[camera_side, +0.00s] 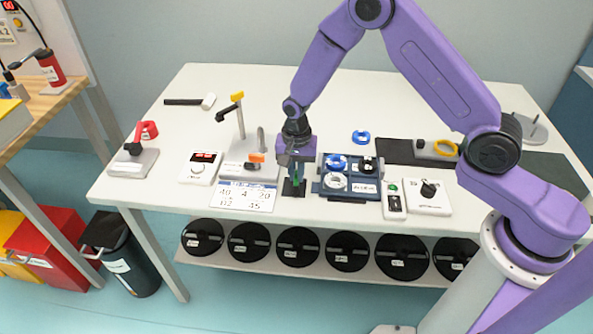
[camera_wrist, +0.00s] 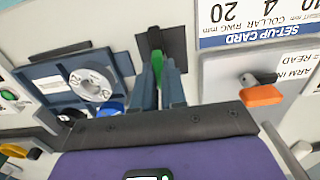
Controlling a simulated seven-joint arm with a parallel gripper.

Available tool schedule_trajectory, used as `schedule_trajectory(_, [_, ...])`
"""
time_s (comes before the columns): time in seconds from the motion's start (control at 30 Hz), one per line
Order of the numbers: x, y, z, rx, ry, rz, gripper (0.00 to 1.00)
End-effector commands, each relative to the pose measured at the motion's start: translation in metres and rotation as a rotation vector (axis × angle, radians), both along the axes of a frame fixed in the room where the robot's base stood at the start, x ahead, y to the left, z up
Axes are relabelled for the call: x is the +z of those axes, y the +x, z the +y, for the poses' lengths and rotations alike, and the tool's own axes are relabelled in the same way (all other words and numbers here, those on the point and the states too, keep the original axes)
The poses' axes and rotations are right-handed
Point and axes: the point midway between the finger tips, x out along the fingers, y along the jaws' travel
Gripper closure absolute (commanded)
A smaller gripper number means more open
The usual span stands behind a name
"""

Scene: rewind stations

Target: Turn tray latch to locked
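A small black plate with a green lever (camera_side: 294,187) lies at the front of the white table, just left of the dark blue tray (camera_side: 318,187). It looks like the tray latch, though I see no label on it. In the wrist view the green lever (camera_wrist: 168,66) stands at my fingertips, over the black plate (camera_wrist: 176,38). My gripper (camera_wrist: 160,75) points down at it, fingers close together on either side. I cannot tell whether they touch or grip the lever. The tray (camera_wrist: 122,60) holds a white ring (camera_wrist: 90,84) and a blue ring.
The set-up card (camera_side: 243,203) and a grey stand (camera_side: 236,173) with an orange-tipped lever (camera_wrist: 262,96) are close on the left. A white box with a black knob (camera_side: 429,190) is to the right. The table behind my gripper is mostly clear.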

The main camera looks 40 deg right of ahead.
Motion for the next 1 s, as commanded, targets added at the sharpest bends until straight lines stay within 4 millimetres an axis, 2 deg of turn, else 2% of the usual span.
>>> schedule_trajectory(0.27, [0.0002,-0.0001,0.0001,0.027,0.000,0.000,1.00])
schedule_trajectory(0.47, [0.0003,-0.0001,0.0001,0.119,0.000,0.000,1.00])
schedule_trajectory(1.0, [0.0005,-0.0002,0.0004,0.603,0.000,0.000,1.00])
